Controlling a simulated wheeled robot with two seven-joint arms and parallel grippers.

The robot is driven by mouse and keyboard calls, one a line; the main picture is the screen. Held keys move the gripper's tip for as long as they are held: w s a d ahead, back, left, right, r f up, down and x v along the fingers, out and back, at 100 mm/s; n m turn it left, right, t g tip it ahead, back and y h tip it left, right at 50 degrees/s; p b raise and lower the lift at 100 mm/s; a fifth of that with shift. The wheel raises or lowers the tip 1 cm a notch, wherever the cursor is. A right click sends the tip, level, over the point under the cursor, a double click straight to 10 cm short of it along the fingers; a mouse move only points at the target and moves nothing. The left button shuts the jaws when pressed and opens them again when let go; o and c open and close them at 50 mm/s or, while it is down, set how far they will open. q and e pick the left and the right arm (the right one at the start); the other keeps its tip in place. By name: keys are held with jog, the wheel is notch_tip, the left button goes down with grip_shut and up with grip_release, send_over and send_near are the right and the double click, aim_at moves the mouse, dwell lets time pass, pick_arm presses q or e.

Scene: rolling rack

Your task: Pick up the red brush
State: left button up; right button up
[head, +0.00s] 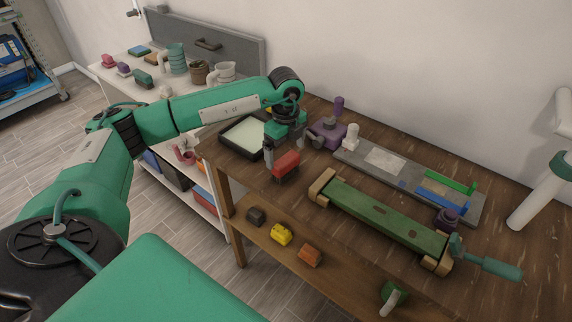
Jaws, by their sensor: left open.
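The red brush (287,163) is a small red block with a dark underside. It appears to rest on the brown wooden table near its front left edge. My left gripper (284,153) reaches over the table from the left and points down. Its jaws are open. One finger shows to the left of the brush; the other is partly hidden. The fingers are close to the brush, but I cannot tell whether they touch it. My right gripper is not in view.
A black-rimmed tray (226,143) lies left of the brush. A purple device (327,135) and grey board (350,153) are behind. A green beam with wooden ends (385,214) lies to the right. A lower shelf holds a yellow block (281,235) and an orange block (310,255).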

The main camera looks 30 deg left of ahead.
aim_at(286, 159)
pick_arm(q)
notch_tip(286, 159, down, 4)
jog(key=shift+r+p, duration=0.1)
jog(key=shift+p, duration=0.65)
jog(key=shift+f, duration=0.4)
jog(key=c, duration=1)
